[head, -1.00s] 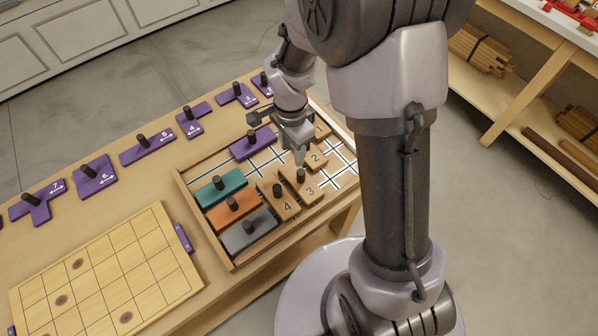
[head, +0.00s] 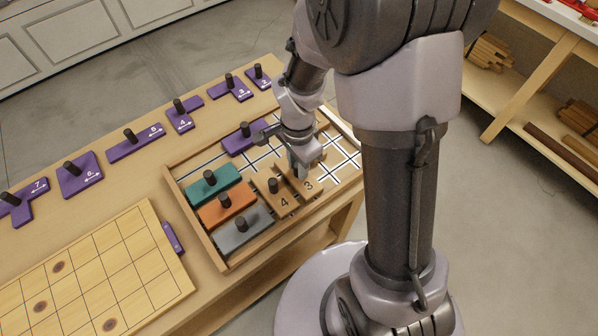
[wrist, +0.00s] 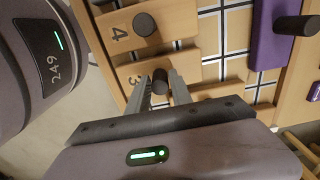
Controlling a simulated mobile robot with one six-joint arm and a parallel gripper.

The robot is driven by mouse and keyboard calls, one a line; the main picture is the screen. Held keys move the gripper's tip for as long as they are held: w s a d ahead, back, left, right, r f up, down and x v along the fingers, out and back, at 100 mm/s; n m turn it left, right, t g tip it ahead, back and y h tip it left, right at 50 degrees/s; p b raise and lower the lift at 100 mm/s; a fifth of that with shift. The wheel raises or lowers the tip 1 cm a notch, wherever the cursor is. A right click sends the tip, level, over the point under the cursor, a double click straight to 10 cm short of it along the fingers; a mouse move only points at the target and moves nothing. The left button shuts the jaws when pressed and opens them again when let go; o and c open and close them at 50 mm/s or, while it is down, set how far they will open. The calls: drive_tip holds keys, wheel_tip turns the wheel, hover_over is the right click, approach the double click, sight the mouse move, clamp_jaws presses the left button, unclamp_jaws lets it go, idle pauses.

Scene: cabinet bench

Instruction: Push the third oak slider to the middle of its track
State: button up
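The third oak slider (head: 309,187), marked 3, lies in the shallow wooden tray (head: 213,246) beside the oak slider marked 4 (head: 284,203). In the wrist view slider 3 (wrist: 133,80) and slider 4 (wrist: 118,34) show next to each other, each with a dark round knob. Contact with the knob cannot be made out.
Teal (head: 213,189), orange (head: 226,208) and grey (head: 240,231) sliders fill the tray's left side. A purple slider (head: 238,142) sits at its back. White-lined track (head: 340,160) is bare at the right. Several purple pieces and a grid board (head: 100,268) lie outside.

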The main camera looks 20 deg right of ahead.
clamp_jaws()
drive_tip(key=shift+w+a+p, duration=0.15)
drive_tip(key=shift+w+a, duration=0.25)
drive_tip(key=shift+w, duration=0.8)
drive_tip(key=shift+w+a+p, duration=0.1)
drive_tip(key=shift+w+a, duration=0.25)
drive_tip(key=shift+w, duration=0.85)
drive_tip(key=shift+w+a+p, duration=0.15)
drive_tip(key=shift+w+a, duration=0.25)
drive_tip(key=shift+w, duration=0.8)
drive_tip(key=o, duration=0.5)
unclamp_jaws()
drive_tip(key=shift+r+p, duration=2.65)
drive_tip(key=shift+r, duration=1.1)
